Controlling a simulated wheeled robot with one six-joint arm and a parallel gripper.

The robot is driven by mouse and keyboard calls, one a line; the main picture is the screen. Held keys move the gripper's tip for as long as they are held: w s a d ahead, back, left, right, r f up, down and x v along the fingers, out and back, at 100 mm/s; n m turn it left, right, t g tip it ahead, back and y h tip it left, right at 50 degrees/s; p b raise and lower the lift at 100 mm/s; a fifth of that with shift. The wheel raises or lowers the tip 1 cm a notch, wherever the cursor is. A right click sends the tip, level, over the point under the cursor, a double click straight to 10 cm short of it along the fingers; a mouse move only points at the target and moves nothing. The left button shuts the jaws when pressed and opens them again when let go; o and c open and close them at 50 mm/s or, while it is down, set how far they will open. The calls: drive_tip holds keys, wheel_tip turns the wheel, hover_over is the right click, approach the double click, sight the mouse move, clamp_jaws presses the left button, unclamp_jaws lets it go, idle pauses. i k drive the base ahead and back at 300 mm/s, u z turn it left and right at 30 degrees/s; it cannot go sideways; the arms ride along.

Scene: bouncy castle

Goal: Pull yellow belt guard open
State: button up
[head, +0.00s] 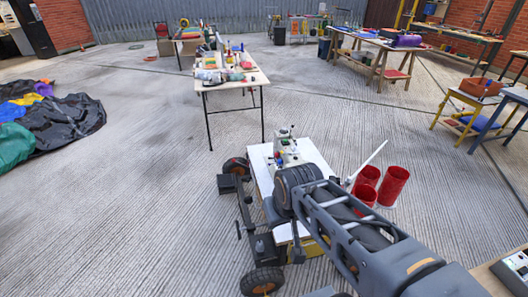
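A small yellow part (309,248) shows low at the near side of a white-topped table (318,160), mostly hidden behind my arm. I cannot tell for sure whether it is the belt guard, or whether it is open or shut. A pale green and white machine (286,152) stands on the table, its near side covered by my arm. My grey arm reaches in from the lower right and ends over the table in a dark, ribbed round part. I cannot make out the fingers of my gripper there, nor any contact with the yellow part.
Three red cylindrical bins (394,186) stand right of the table, with a white rod (370,164) slanting beside them. A cluttered workbench (260,77) stands behind. A dark crumpled sheet (72,118) lies at the left. The concrete floor between is mostly clear.

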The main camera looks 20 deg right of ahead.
sight(312, 249)
drive_tip(key=u, duration=0.05)
drive_tip(key=k, duration=0.5)
drive_tip(key=z, duration=0.25)
drive_tip(key=i, duration=0.5)
drive_tip(key=z, duration=0.75)
